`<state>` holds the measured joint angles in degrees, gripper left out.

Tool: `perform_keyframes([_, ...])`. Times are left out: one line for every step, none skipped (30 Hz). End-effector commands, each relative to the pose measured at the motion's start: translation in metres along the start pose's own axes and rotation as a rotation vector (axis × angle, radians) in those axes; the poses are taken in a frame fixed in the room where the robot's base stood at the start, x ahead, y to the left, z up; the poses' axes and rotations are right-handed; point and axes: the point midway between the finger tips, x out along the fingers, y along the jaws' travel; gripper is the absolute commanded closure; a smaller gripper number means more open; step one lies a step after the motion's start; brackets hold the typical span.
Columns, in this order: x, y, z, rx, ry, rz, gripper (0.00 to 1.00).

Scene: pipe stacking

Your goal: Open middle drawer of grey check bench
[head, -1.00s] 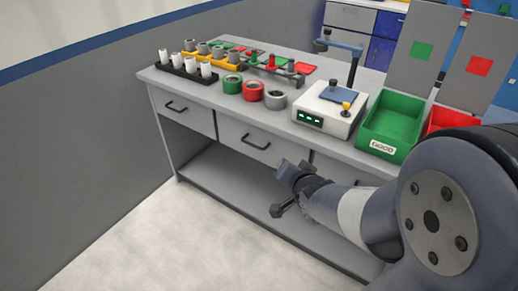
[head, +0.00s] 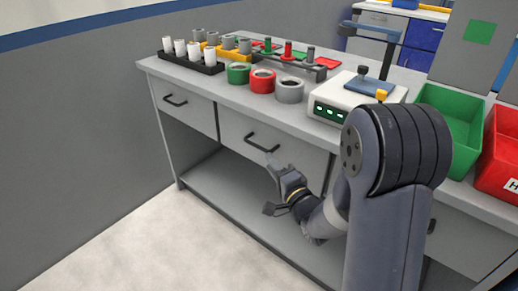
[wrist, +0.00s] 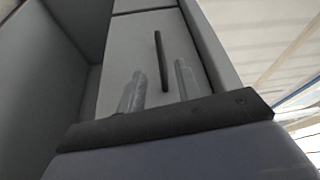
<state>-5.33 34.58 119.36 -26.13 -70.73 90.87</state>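The grey check bench (head: 205,92) has a row of drawers under its top. The middle drawer (head: 290,152) is closed, with a dark bar handle (head: 261,143) on its front. My gripper (head: 274,172) is just below and in front of that handle. In the wrist view, the two fingers of my gripper (wrist: 160,72) are spread apart and empty. The dark handle (wrist: 158,55) shows between and beyond them, running roughly along the fingers, on the drawer front (wrist: 132,52). Contact with the handle cannot be seen.
The left drawer (head: 186,110) is closed. A lower shelf (head: 215,185) runs beneath the drawers. Pipe rings, a white device (head: 335,100), a green bin (head: 455,120) and a red bin (head: 500,165) stand on top. Open floor lies in front at left.

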Motion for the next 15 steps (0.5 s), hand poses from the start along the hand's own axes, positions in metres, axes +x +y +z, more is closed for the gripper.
perform_keyframes([0.009,0.0,0.001,-0.001,-0.003,-0.003,0.67])
perform_keyframes([0.015,0.0,0.002,-0.002,-0.003,-0.003,0.67])
perform_keyframes([0.023,0.001,0.001,-0.002,-0.003,-0.003,0.67])
perform_keyframes([0.029,0.001,0.001,-0.002,-0.002,-0.003,0.67])
perform_keyframes([0.034,0.001,0.001,-0.001,-0.002,-0.003,0.67])
perform_keyframes([0.042,0.001,0.002,-0.001,-0.002,-0.002,0.67])
perform_keyframes([0.047,0.001,0.001,-0.001,-0.002,-0.002,0.67])
perform_keyframes([0.052,0.001,0.001,-0.001,-0.002,-0.001,0.67])
perform_keyframes([0.059,0.001,0.001,-0.002,-0.002,-0.002,0.67])
perform_keyframes([0.064,0.001,0.001,-0.002,-0.002,-0.001,0.67])
perform_keyframes([0.068,0.0,0.001,-0.002,-0.002,-0.002,0.67])
perform_keyframes([0.073,0.001,0.001,-0.002,-0.001,-0.001,0.67])
perform_keyframes([0.077,0.001,0.001,-0.002,-0.001,0.0,0.67])
perform_keyframes([0.08,0.001,0.001,-0.002,0.0,0.0,0.67])
perform_keyframes([0.083,0.001,0.0,-0.002,0.0,0.0,0.67])
